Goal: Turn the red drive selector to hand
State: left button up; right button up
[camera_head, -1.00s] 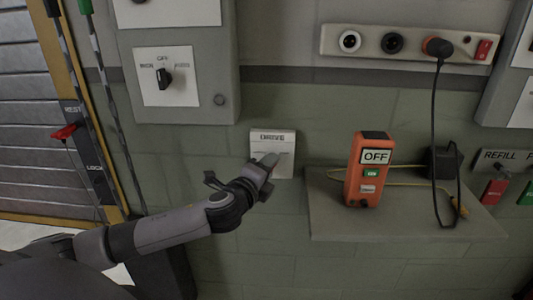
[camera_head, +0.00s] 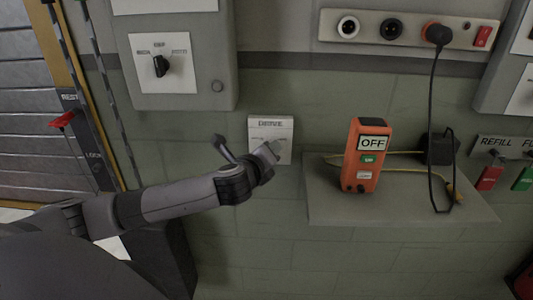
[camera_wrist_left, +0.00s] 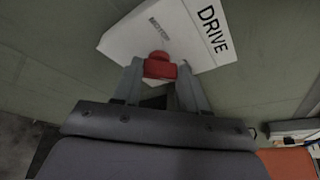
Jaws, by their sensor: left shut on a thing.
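The white plate marked DRIVE (camera_head: 271,126) is on the green wall, left of the shelf. In the left wrist view the plate (camera_wrist_left: 190,22) appears tilted, with its DRIVE lettering and a small label that seems to read MOTOR. The red drive selector (camera_wrist_left: 160,66) sticks out of the plate, between the two fingers of my left gripper (camera_wrist_left: 160,72), which is shut on it. In the head view my left gripper (camera_head: 267,152) is at the plate and hides the selector. Any other position label on the plate is hidden or too small to read. My right gripper is not in view.
An orange handset marked OFF (camera_head: 367,158) stands on the grey shelf (camera_head: 400,205) right of the plate, near a black adapter (camera_head: 438,148) and cable. A grey box with a black rotary switch (camera_head: 160,66) is up and left. The wall below the plate is bare.

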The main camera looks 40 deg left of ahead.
pick_arm(q)
jog(key=o, duration=1.1)
jog(key=shift+c, duration=0.2)
jog(key=v, duration=0.7)
jog(key=shift+b, duration=0.3)
jog(key=shift+d+f, duration=0.1)
